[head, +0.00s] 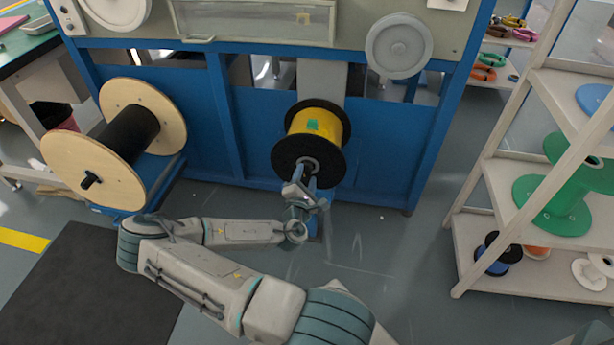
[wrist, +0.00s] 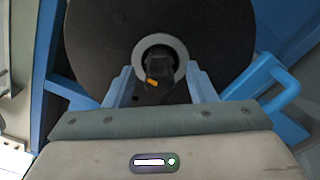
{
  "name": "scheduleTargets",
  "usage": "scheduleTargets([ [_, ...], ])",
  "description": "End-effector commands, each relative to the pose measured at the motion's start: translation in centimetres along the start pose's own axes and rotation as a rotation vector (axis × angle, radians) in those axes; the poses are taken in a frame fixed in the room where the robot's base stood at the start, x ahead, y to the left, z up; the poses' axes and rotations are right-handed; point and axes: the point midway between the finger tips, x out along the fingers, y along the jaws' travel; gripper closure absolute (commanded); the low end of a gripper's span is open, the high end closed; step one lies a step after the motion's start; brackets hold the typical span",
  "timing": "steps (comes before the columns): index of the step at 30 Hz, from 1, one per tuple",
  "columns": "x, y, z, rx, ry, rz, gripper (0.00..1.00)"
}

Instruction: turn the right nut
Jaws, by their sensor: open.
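The spool of yellow cable (head: 301,122) with black flanges sits on the blue machine at centre. Its near black flange (wrist: 100,45) fills much of the wrist view. In the flange's middle is a grey ring (wrist: 181,55) around a dark nut (wrist: 160,66) with a small orange mark. My gripper (wrist: 161,76) is open, its two blue fingers on the left and right of the nut. The fingers look apart from it; the exact depth gap is hard to judge. In the head view my gripper (head: 311,182) is just in front of the spool's hub, partly hiding the nut.
A wooden-flanged spool of black cable (head: 127,133) stands to the left. The blue machine frame (head: 385,150) surrounds the yellow spool. A blue handle (wrist: 283,88) shows at right in the wrist view. A shelf (head: 520,275) with several spools stands at right. Open floor lies between.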

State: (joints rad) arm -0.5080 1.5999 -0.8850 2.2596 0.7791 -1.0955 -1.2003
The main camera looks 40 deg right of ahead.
Motion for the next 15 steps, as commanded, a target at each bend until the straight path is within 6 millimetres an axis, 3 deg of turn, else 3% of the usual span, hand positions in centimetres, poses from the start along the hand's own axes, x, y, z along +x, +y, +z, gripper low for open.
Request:
scheduleTargets([
  [15, -10.6, 0.0, 0.2, -0.004, 0.0, -0.001, 0.5],
])
